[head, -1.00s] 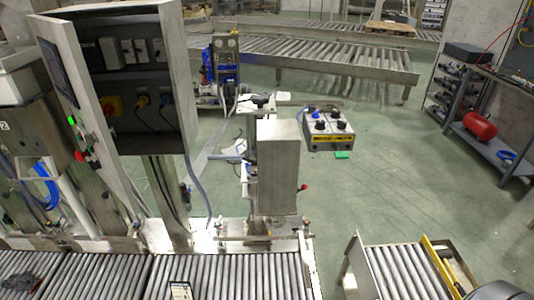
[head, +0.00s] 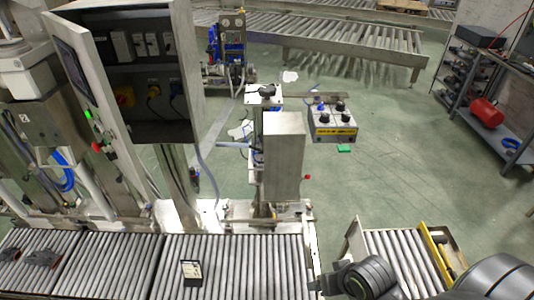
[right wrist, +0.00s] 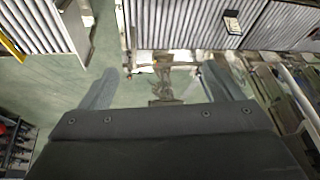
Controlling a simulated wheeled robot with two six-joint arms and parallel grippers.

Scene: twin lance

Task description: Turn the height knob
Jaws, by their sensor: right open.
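A dark knob or handle (head: 267,91) sits on top of the upright metal stand in the middle of the head view; I cannot tell for sure that it is the height knob. My right arm comes in at the bottom right of the head view, well below both. In the right wrist view my right gripper (right wrist: 162,72) is open, with nothing between its fingers. My left gripper is not in view.
A roller conveyor (head: 232,262) runs along the front with a small dark box (head: 191,272) on it. A grey housing (head: 284,150) stands on the stand's front. An open cabinet (head: 150,125) rises at left. A short roller section (head: 395,250) is at lower right. Green floor is free between.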

